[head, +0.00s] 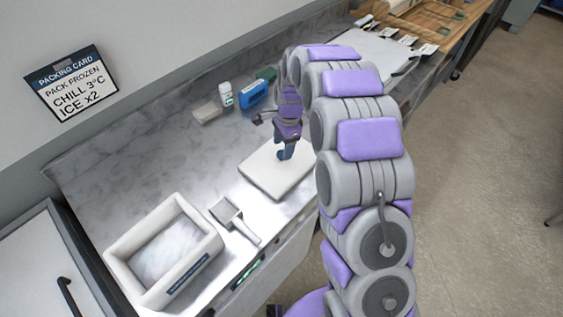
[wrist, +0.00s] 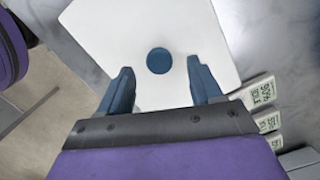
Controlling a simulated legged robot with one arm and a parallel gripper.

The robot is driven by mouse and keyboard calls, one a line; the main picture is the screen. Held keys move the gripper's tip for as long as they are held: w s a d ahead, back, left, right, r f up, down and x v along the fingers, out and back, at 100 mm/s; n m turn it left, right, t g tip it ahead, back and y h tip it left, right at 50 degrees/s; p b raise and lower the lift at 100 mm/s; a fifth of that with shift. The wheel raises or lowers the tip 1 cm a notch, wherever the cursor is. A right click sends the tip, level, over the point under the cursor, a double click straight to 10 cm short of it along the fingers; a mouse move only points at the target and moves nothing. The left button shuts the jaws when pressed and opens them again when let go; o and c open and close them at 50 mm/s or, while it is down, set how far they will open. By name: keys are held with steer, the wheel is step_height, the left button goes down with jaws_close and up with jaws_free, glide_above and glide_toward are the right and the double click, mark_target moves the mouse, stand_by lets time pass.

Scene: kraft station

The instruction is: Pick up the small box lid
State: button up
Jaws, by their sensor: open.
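The small box lid (head: 262,180) is a flat white square slab lying on the grey marbled counter. In the wrist view the lid (wrist: 110,35) fills the upper middle, with a round dark blue knob (wrist: 158,61) on it. My gripper (head: 285,155) is above the lid, pointing down. In the wrist view my gripper (wrist: 160,72) is open, with one blue finger to each side of the knob in the picture. The fingers hold nothing. I cannot tell how far the fingertips are above the lid. The knob is hidden in the head view.
A white open bin (head: 117,262) with pale contents stands at the front left, beside a grey scoop (head: 229,213). A blue box (head: 253,93), a white bottle (head: 226,94) and a grey block (head: 207,112) stand near the wall. A packing card (head: 72,84) hangs there.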

mark_target(281, 152)
steer(key=f, duration=0.3)
steer(key=shift+a+f, duration=0.15)
steer(key=shift+a, duration=0.05)
steer(key=shift+s+a, duration=0.1)
steer(key=shift+c, duration=0.6)
jaws_close()
